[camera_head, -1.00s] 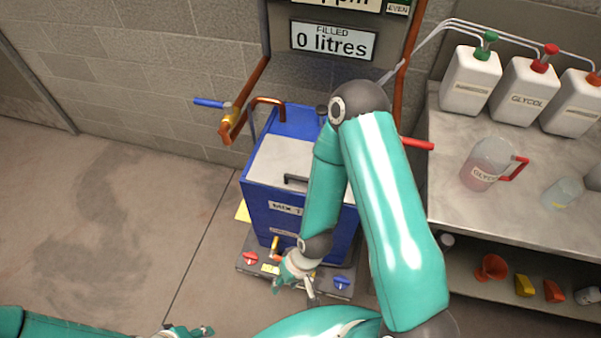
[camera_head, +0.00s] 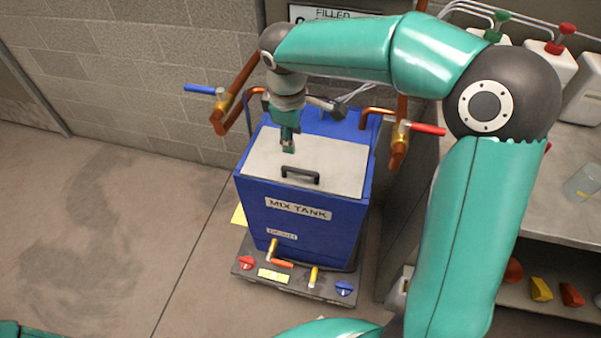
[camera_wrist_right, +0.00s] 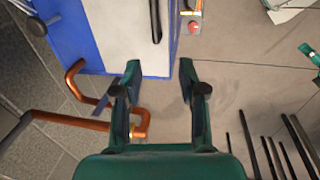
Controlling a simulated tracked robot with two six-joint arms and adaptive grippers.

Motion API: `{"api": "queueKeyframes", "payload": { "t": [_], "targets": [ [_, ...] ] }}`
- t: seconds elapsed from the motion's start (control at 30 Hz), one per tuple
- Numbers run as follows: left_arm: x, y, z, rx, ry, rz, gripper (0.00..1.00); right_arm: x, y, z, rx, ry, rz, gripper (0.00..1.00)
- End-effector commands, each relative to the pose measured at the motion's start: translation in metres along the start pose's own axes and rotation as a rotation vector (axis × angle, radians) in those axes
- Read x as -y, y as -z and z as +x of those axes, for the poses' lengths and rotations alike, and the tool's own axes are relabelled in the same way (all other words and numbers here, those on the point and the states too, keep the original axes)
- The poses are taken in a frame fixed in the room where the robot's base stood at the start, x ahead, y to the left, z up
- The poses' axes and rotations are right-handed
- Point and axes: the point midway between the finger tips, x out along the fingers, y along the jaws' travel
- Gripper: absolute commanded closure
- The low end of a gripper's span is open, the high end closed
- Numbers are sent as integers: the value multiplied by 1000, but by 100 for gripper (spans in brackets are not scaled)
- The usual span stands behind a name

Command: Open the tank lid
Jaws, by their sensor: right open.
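The blue mix tank (camera_head: 300,222) stands against the wall in the head view. Its pale grey lid (camera_head: 335,165) lies flat and shut on top, with a black bar handle (camera_head: 300,176) near the front edge. My right gripper (camera_head: 288,147) points down above the lid, behind and a little left of the handle. In the right wrist view my right gripper (camera_wrist_right: 160,66) is open with nothing between its fingers. The handle (camera_wrist_right: 155,18) shows beyond the fingertips, apart from them. My left gripper is not visible in the head view.
Copper pipes with a blue lever (camera_head: 199,89) and a red lever (camera_head: 428,129) flank the tank's back. A base with valves (camera_head: 318,284) juts out in front. A shelf unit (camera_head: 560,225) stands at the right. The floor at the left is clear.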

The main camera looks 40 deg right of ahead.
Motion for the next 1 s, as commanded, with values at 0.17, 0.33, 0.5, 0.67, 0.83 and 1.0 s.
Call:
{"api": "queueKeyframes", "payload": {
  "t": [0.17,0.33,0.5,0.67,0.83,1.0],
  "targets": [
    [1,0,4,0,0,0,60,-7,-9,-5,20,-20,-6,59],
    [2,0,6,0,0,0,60,-6,-10,19,23,-16,-5,59],
    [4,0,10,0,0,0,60,-7,-10,55,24,-15,-4,59],
    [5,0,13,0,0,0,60,-8,-11,90,22,-16,-4,59],
    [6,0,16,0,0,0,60,-8,-11,124,22,-15,-4,59],
    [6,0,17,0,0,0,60,-9,-11,146,19,-17,-4,59]
  ]
}}
